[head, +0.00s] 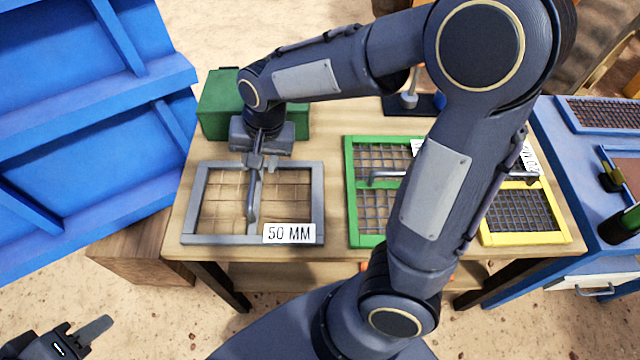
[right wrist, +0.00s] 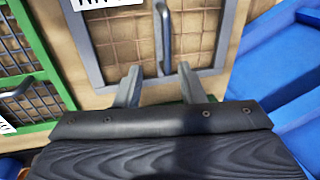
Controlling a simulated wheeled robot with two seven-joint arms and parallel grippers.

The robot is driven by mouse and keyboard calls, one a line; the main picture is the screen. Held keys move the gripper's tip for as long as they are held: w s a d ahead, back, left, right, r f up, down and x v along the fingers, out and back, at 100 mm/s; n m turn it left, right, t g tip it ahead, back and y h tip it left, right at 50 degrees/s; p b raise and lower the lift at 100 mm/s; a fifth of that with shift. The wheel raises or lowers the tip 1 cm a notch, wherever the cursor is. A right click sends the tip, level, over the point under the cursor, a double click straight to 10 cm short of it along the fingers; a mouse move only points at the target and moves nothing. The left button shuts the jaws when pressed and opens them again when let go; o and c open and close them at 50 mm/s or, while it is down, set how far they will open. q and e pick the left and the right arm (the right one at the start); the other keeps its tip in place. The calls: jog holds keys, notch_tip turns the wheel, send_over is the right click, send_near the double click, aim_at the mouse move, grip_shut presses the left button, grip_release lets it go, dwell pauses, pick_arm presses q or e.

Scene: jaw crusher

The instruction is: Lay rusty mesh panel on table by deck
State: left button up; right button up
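A grey-framed panel (head: 185,205) with brown, rusty-looking mesh and a "50 MM" label lies flat on the wooden table (head: 340,258). Its upright-bar handle (head: 252,195) crosses the mesh. My right gripper (head: 259,163) is over the panel's far edge. In the right wrist view, the fingers of my right gripper (right wrist: 158,88) are apart, with the panel's handle (right wrist: 162,35) ahead of the gap between them; nothing is held. My left gripper (head: 70,332) is at the bottom left, low over the ground, with its fingers spread and empty.
A green-framed panel (head: 353,200) and a yellow-framed panel (head: 530,238) lie on the table's right part, partly hidden by my arm. A green box (head: 215,105) stands behind the grey panel. A large blue structure (head: 80,120) rises at left. A blue bench (head: 575,150) adjoins at right.

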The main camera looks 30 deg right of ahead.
jog(key=s+d+r+n+t+y, duration=0.1)
jog(key=s+d+r+n+t, duration=0.1)
jog(key=s, duration=0.6)
jog(key=s+d+r+n+t+y, duration=0.1)
jog(key=s+d+r+n, duration=0.1)
jog(key=s, duration=0.7)
jog(key=shift+s+d+r+n+t, duration=0.25)
jog(key=shift+d+r+n+t, duration=0.15)
jog(key=shift+d+r, duration=0.45)
